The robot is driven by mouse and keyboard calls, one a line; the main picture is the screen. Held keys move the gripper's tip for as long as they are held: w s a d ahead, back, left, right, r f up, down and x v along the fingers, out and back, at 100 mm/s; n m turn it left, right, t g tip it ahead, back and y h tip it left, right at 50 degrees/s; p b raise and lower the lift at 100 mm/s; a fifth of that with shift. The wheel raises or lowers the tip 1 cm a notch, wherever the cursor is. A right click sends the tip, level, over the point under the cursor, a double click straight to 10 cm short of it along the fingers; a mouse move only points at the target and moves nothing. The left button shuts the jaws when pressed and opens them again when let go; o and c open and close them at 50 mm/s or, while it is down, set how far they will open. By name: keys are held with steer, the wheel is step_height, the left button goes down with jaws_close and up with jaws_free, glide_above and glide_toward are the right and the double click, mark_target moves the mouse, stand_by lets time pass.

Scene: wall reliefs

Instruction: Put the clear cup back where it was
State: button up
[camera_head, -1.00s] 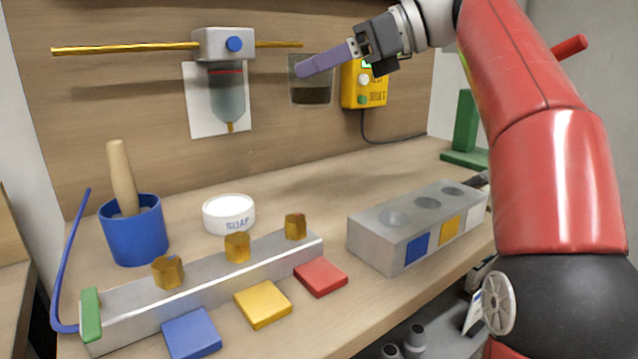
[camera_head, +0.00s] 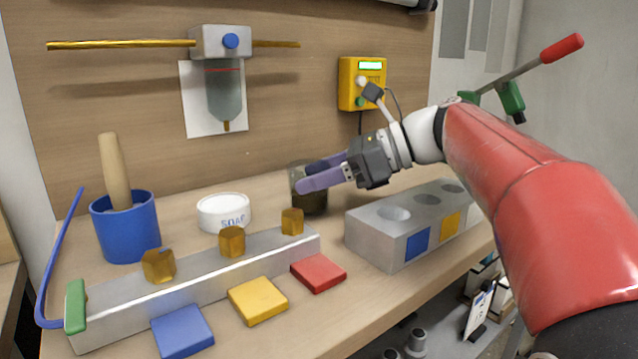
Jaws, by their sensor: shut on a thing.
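The clear cup (camera_head: 312,202) is see-through with dark contents. It is upright at the bench top, between the soap tub and the grey block with holes. My gripper (camera_head: 318,178) is shut on the cup, with its purple fingers at the upper part of the cup. The fingers hide part of the rim. The cup's base is at or very near the bench surface; I cannot tell whether it touches.
The grey block (camera_head: 380,243) with round holes stands right of the cup. The white soap tub (camera_head: 223,213) is to the left. A metal rail (camera_head: 195,284) with brass knobs lies in front. The yellow box (camera_head: 352,97) and a hanging vessel (camera_head: 224,95) are on the wall.

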steer(key=shift+f, duration=0.3)
steer(key=shift+f, duration=0.15)
steer(key=o, duration=1.1)
steer(key=shift+c, duration=0.2)
steer(key=shift+d+r, duration=0.1)
steer(key=shift+r, duration=0.1)
steer(key=p+v, duration=0.1)
steer(key=v, duration=1)
steer(key=shift+d+p, duration=0.35)
steer(key=shift+r, duration=0.1)
